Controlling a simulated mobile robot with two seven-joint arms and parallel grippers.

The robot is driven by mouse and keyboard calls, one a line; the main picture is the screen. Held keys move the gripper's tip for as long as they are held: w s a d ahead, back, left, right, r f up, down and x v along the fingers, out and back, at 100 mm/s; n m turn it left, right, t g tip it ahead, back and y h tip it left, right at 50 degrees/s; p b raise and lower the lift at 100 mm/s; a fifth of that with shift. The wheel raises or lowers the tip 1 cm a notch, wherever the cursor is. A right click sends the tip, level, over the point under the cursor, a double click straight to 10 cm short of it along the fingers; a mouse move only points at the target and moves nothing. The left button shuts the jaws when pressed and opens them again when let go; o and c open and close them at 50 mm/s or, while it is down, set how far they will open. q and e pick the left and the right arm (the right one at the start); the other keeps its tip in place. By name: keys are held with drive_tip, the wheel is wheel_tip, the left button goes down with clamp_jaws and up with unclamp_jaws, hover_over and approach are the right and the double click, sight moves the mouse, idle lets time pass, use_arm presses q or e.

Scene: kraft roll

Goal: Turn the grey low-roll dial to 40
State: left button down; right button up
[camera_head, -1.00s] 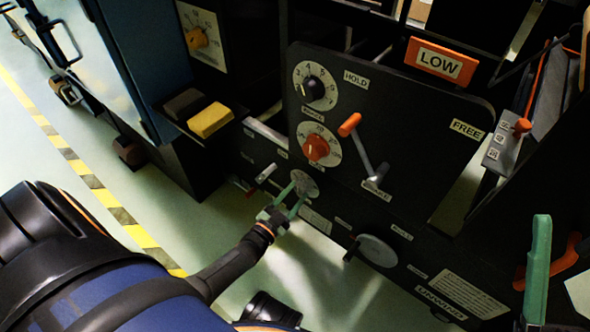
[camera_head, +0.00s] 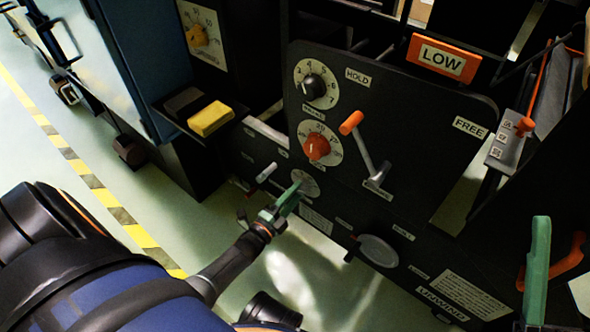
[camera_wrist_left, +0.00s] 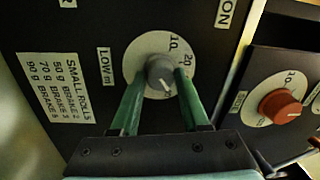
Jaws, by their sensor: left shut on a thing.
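The grey low-roll dial (camera_wrist_left: 160,72) sits on a round white scale plate (camera_wrist_left: 146,48) marked LOW in the left wrist view. Marks 10 and 20 show at the plate's upper right. The dial's white pointer line points down and right, towards a mark I cannot read clearly. My left gripper (camera_wrist_left: 158,84) is shut on the dial, one green finger on each side. In the head view my left gripper (camera_head: 288,203) reaches the low plate (camera_head: 305,181) and hides the dial. One green finger of my right gripper (camera_head: 538,270) shows at the lower right; its opening is unclear.
A red dial (camera_head: 316,146) and a black dial (camera_head: 314,87) sit above on the same dark panel. An orange-handled lever (camera_head: 362,146) is to their right. A small pale switch (camera_head: 266,173) lies left of the low plate. A round grey disc (camera_head: 378,251) is lower right.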

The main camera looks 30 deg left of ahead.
use_arm(q)
drive_tip(key=shift+w+m, duration=0.1)
drive_tip(key=shift+m, duration=1.2)
drive_tip(key=shift+r, duration=0.1)
drive_tip(key=shift+c, duration=2)
unclamp_jaws()
drive_tip(key=shift+s, duration=0.2)
